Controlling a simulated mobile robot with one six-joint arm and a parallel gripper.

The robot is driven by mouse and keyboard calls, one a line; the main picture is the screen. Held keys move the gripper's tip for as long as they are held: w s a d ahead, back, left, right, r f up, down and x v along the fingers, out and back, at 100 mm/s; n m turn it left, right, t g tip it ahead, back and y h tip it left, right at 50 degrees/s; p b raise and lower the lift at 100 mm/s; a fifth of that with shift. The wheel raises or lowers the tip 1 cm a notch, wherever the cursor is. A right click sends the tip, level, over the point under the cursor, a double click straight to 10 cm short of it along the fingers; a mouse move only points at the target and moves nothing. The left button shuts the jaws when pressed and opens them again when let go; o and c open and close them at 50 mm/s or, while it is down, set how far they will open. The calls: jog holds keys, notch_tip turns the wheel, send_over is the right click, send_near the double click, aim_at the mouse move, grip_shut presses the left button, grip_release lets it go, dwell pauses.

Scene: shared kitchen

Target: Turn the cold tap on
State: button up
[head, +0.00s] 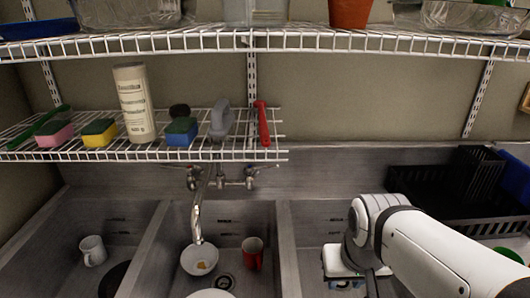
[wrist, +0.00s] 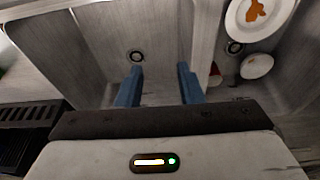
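The metal tap (head: 197,215) is mounted on the wall behind the middle sink basin. Its curved spout hangs over that basin. A handle (head: 250,176) sits at the right of its body, with a small bluish patch near it, and another handle (head: 191,178) sits at the left. The wire shelf partly covers the top of the tap, and the handle positions are too small to read. My gripper (wrist: 160,88) is open and empty, its two blue fingers apart above the right basin. In the head view it is right of the tap, well apart, with its fingertips mostly hidden.
The lower wire shelf (head: 150,152), with sponges, a bottle and a red-handled tool, overhangs the tap. The middle basin holds a bowl (head: 199,258) and a red mug (head: 252,252). A white mug (head: 92,250) is in the left basin. A black dish rack (head: 455,190) stands right.

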jog(key=w+d+r+m+t+b, duration=0.1)
jog(key=w+d+m+t, duration=0.2)
jog(key=w, duration=1.1)
jog(key=w+d+m+t+b, duration=0.15)
jog(key=w+t, duration=0.35)
jog(key=w, duration=0.9)
jog(key=w+a+f+m+t+y, duration=0.2)
jog(key=w+a+f+y, duration=0.1)
jog(key=w+a+y, duration=1)
jog(key=w+a, duration=0.3)
jog(key=a, duration=0.3)
jog(key=shift+w+f+y, duration=0.2)
jog(key=shift+w+y, duration=0.1)
grip_shut()
